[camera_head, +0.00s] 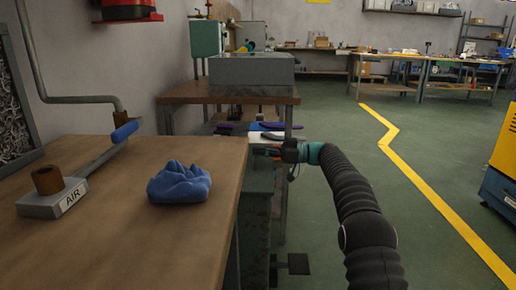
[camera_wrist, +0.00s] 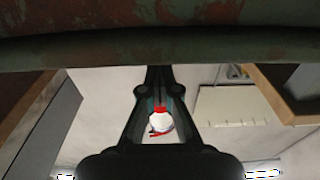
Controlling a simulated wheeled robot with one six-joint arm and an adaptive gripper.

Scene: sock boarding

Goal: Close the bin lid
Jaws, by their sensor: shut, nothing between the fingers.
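The dark green, worn bin (camera_head: 257,205) stands on the floor just past the right edge of the wooden bench. My gripper (camera_head: 268,151) is at the bin's top, reaching in from the right. In the wrist view my gripper (camera_wrist: 157,72) is shut and empty, with its fingertips at the lower edge of a rust-marked dark green surface (camera_wrist: 160,30), probably the bin lid. I cannot tell if they touch it. The lid's angle is unclear in the head view, where the gripper and the bench hide part of the bin. A dark foot pedal (camera_head: 292,264) sits low beside the bin.
A blue crumpled cloth (camera_head: 180,184) and a block marked AIR (camera_head: 52,196) lie on the wooden bench (camera_head: 120,245). Another bench (camera_head: 225,93) with a grey box stands behind the bin. Green floor (camera_head: 335,130) is open to the right, with a yellow line (camera_head: 425,190).

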